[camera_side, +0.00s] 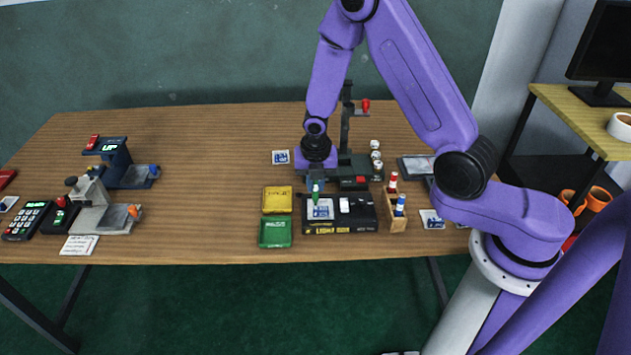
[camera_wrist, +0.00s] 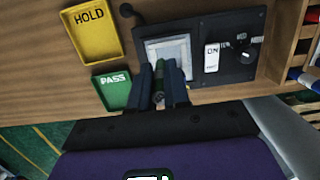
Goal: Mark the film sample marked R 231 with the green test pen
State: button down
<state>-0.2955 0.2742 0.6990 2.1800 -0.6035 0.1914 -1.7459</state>
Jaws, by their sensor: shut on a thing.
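My gripper (camera_side: 316,172) points down over the light box (camera_side: 340,227) and is shut on the green test pen (camera_side: 315,194). In the wrist view the pen (camera_wrist: 160,78) stands between the two dark fingers (camera_wrist: 159,88). A film sample (camera_side: 322,213) lies on the lit panel of the light box, under the pen; it also shows in the wrist view (camera_wrist: 172,48), partly hidden by the fingers. I cannot read its marking, and I cannot tell whether the pen tip touches it. Other film samples lie behind (camera_side: 281,157) and to the right (camera_side: 432,219) on the table.
A yellow HOLD tray (camera_side: 277,200) and a green PASS tray (camera_side: 275,233) sit left of the light box. A wooden rack (camera_side: 396,222) with red and blue pens stands at its right. A dark stand (camera_side: 346,130) rises behind. The table's middle left is clear.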

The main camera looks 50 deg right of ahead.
jog(key=shift+f, duration=0.1)
jog(key=shift+s+d, duration=0.45)
jog(key=shift+s, duration=0.05)
dwell(1.2)
jog(key=shift+s+d, duration=0.35)
jog(key=shift+d, duration=0.1)
dwell(1.2)
jog(key=shift+w+r, duration=0.1)
jog(key=shift+r, duration=0.4)
notch_tip(320, 180, up, 6)
dwell(0.7)
jog(key=shift+d, duration=0.1)
dwell(0.4)
